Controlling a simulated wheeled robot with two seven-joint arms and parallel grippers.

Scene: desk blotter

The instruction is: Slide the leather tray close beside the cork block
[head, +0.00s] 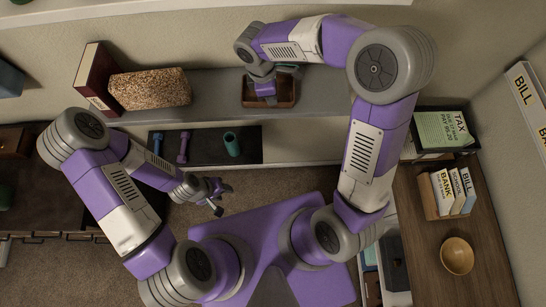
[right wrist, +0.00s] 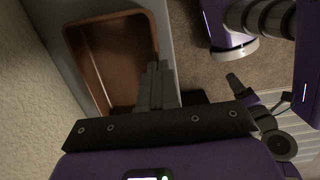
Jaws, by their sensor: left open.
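The brown leather tray (head: 291,101) lies on the grey shelf in the head view, right of the cork block and with a wide gap between them. The cork block (head: 150,88) is speckled tan and lies on the same shelf. My right gripper (head: 270,94) is over the tray. In the right wrist view its fingers (right wrist: 159,68) are close together and overlap the right side of the tray (right wrist: 85,62); I cannot tell whether they touch it. The inside of the tray looks empty there. My left gripper (head: 222,197) is open and empty, away from the shelf.
A dark red book (head: 92,78) stands against the left end of the cork block. The grey shelf (head: 215,95) is bare between block and tray.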

